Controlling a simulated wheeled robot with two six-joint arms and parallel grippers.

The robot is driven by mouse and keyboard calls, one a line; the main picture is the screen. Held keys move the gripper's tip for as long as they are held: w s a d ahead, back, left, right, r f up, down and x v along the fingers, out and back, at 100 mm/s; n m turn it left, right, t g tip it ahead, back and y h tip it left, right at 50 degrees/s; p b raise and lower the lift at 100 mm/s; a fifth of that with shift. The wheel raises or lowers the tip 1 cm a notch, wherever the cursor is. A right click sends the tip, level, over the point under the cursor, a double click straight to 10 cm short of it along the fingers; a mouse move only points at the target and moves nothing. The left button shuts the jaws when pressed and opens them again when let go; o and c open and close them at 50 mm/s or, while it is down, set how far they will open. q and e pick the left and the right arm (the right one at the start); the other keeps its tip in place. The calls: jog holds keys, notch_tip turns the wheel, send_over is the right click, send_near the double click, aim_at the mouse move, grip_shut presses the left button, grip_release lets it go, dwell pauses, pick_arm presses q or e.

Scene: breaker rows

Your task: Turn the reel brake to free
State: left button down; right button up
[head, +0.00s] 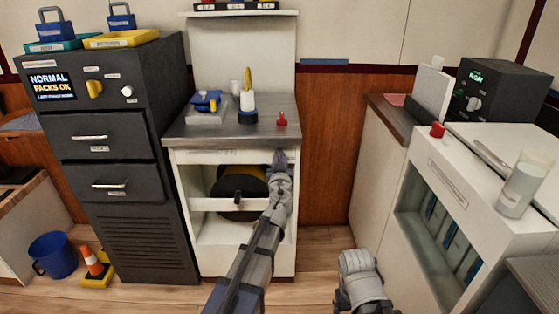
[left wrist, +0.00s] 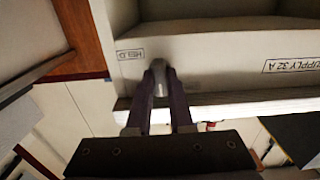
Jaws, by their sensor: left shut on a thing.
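My left gripper (head: 280,160) reaches to the upper right of the white reel cabinet's front. In the left wrist view, its two dark fingers (left wrist: 160,100) are shut on a small grey lever (left wrist: 157,68), which I take to be the reel brake. The fingers hide most of it. A label (left wrist: 130,56) on the white front beside it seems to read HELD. In the head view, the yellow and black reel (head: 238,190) sits in the cabinet opening, behind a white crossbar. A grey part of my right arm shows at the bottom; its fingers do not show.
The metal counter (head: 225,130) above holds a blue device (head: 207,101), a yellow-tipped item (head: 247,95) and a red knob (head: 282,119). A dark drawer cabinet (head: 105,150) stands left and a white unit (head: 440,160) right. Wood floor lies between.

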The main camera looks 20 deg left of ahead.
pick_arm(q)
jog(key=c, duration=0.8)
grip_release()
jog(key=shift+s, duration=0.15)
jog(key=v, duration=0.7)
jog(key=shift+s, duration=0.3)
jog(key=shift+d, duration=0.1)
